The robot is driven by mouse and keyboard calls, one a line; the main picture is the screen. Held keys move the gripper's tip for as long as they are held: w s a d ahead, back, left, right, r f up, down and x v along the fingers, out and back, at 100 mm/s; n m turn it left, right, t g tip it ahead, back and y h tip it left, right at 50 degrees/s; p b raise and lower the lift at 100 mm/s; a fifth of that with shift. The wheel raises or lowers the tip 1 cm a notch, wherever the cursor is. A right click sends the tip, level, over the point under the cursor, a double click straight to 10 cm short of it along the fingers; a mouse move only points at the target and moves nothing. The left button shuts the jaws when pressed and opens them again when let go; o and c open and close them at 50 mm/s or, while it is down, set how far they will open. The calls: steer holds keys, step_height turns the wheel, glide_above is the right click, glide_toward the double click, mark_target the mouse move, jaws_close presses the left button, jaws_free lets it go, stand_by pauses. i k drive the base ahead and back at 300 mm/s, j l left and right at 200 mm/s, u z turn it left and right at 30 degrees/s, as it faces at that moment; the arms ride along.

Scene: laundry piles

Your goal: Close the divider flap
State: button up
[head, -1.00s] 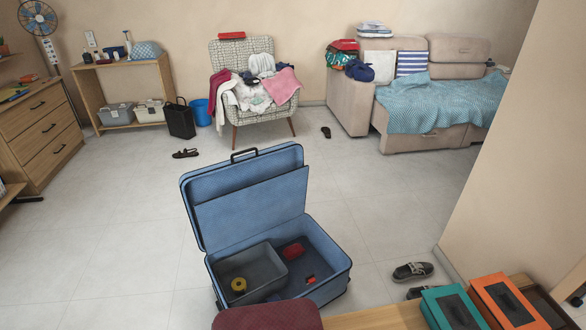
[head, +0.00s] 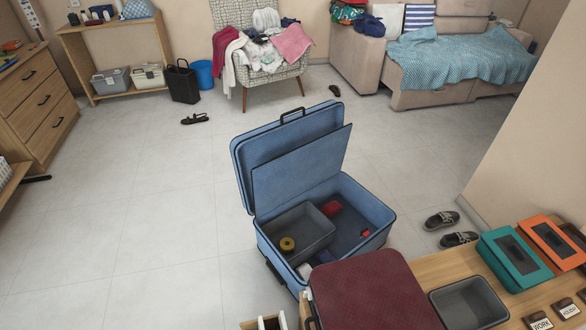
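The blue suitcase (head: 330,262) stands open on the floor, its lid (head: 290,140) raised and leaning back. The divider flap (head: 302,168) is a flat blue panel standing up in front of the lid, tilted toward it, with a gap at its top edge. The suitcase's lower half is uncovered. Inside it are a grey bin (head: 305,228) with a yellow roll (head: 287,243), a red item (head: 331,208) and a small red-orange item (head: 365,232). My gripper is not in view.
A wooden bench (head: 420,278) at the front carries a dark red case (head: 372,290), an empty grey tray (head: 468,302) and teal (head: 515,258) and orange (head: 552,242) boxes. Dark shoes (head: 450,230) lie right of the suitcase. Floor (head: 130,240) on the left is clear.

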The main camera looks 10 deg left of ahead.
mark_target(288, 175)
steer(key=j+z, duration=0.15)
steer(key=j, duration=0.45)
steer(key=j+z, duration=0.1)
steer(key=j, duration=0.45)
steer(key=k+j+z, duration=0.15)
steer(key=j, duration=0.45)
steer(key=j+z, duration=0.15)
steer(key=j, duration=0.45)
steer(key=k+j+z, duration=0.1)
steer(key=j, duration=0.45)
steer(key=i+j+z, duration=0.15)
steer(key=j, duration=0.45)
steer(key=i+j+z, duration=0.15)
steer(key=j, duration=0.45)
steer(key=i+j+z, duration=0.1)
steer(key=j, duration=0.5)
steer(key=i+j+z, duration=0.15)
steer(key=j, duration=0.5)
steer(key=i+j, duration=0.65)
steer(key=i+z, duration=0.05)
steer(key=i, duration=0.1)
